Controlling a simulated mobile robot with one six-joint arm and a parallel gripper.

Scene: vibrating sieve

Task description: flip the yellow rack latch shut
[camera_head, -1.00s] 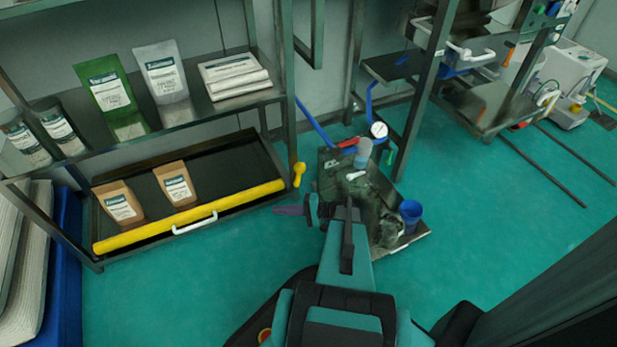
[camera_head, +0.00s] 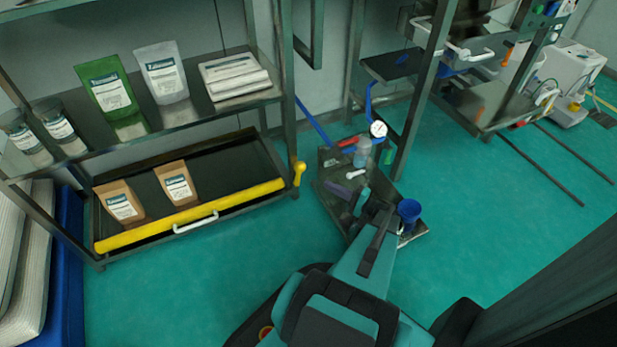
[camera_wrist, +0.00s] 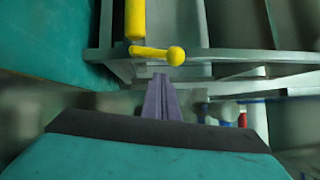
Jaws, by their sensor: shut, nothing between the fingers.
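The yellow latch (camera_head: 299,173) is on the rack's front right post, at the right end of the yellow-edged lower tray. It stands roughly upright in the head view. In the wrist view the latch (camera_wrist: 158,54) lies crosswise, with its round knob at the right. My gripper (camera_head: 337,189) has purple fingers and is to the right of the latch, apart from it in the head view. In the wrist view the shut, empty fingers (camera_wrist: 160,97) point towards the latch, with a visible gap.
The lower tray's yellow front bar (camera_head: 190,217) has a white handle (camera_head: 195,223) below it. Two brown pouches (camera_head: 176,183) stand on the tray. A low grey platform with a blue cup (camera_head: 409,210) and a gauge (camera_head: 378,129) lies behind my arm. The floor before the rack is clear.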

